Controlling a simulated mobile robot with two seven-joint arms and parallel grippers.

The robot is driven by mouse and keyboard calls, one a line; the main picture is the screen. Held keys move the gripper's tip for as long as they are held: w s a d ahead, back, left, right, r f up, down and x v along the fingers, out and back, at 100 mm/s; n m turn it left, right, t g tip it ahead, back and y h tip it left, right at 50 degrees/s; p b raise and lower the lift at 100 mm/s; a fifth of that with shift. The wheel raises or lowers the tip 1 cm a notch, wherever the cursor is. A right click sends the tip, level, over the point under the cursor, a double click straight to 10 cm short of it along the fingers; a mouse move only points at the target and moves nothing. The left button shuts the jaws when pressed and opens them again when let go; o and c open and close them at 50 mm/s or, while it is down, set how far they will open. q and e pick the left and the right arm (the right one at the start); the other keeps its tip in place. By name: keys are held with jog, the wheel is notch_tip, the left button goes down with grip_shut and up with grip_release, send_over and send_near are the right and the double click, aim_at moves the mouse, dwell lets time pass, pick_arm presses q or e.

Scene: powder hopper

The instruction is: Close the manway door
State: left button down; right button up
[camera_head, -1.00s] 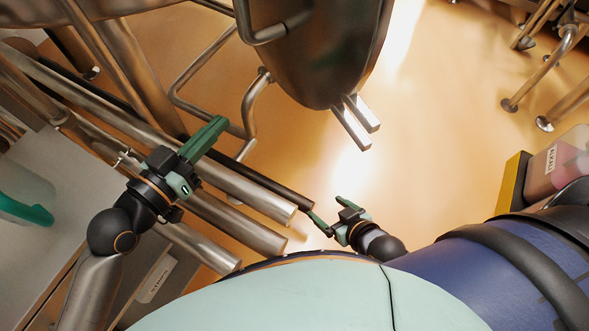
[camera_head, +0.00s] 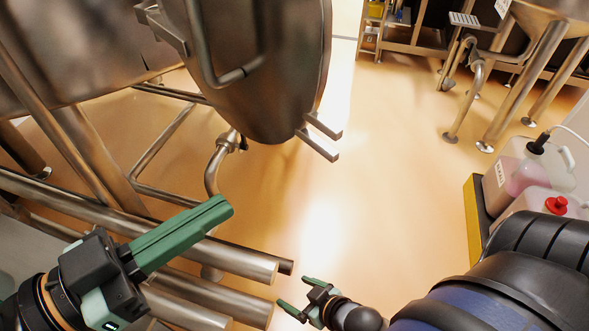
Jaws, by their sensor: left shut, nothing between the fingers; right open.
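The manway door (camera_head: 270,95) is a large dark steel disc at the top middle, standing swung out from the tank (camera_head: 70,50). A bent tube handle (camera_head: 225,72) is on its face, and two square metal lugs (camera_head: 322,142) stick out at its lower right edge. My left gripper (camera_head: 222,207) has green fingers, shut and empty, below and left of the door, in front of the steel pipes in the picture. My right gripper (camera_head: 284,291) is open and empty at the bottom middle, well below the door. Neither gripper touches the door.
Thick steel pipes (camera_head: 235,262) run across the lower left near my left gripper. Chemical canisters (camera_head: 515,175) stand on a yellow-edged stand at the right. Steel legs (camera_head: 525,85) stand at the upper right. The orange floor (camera_head: 390,190) in the middle is clear.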

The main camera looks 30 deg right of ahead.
pick_arm(q)
jog(key=b, duration=0.1)
jog(key=p, duration=0.3)
send_near(315, 146)
jog(key=d, duration=0.5)
jog(key=shift+w+d+r, duration=0.1)
jog(key=shift+w+d, duration=0.05)
jog(key=shift+w, duration=0.15)
jog(key=shift+w+d, duration=0.15)
jog(key=shift+d, duration=0.6)
pick_arm(e)
jog(key=shift+r, duration=0.5)
pick_arm(q)
jog(key=shift+d, duration=0.1)
pick_arm(e)
jog(key=shift+d, duration=0.1)
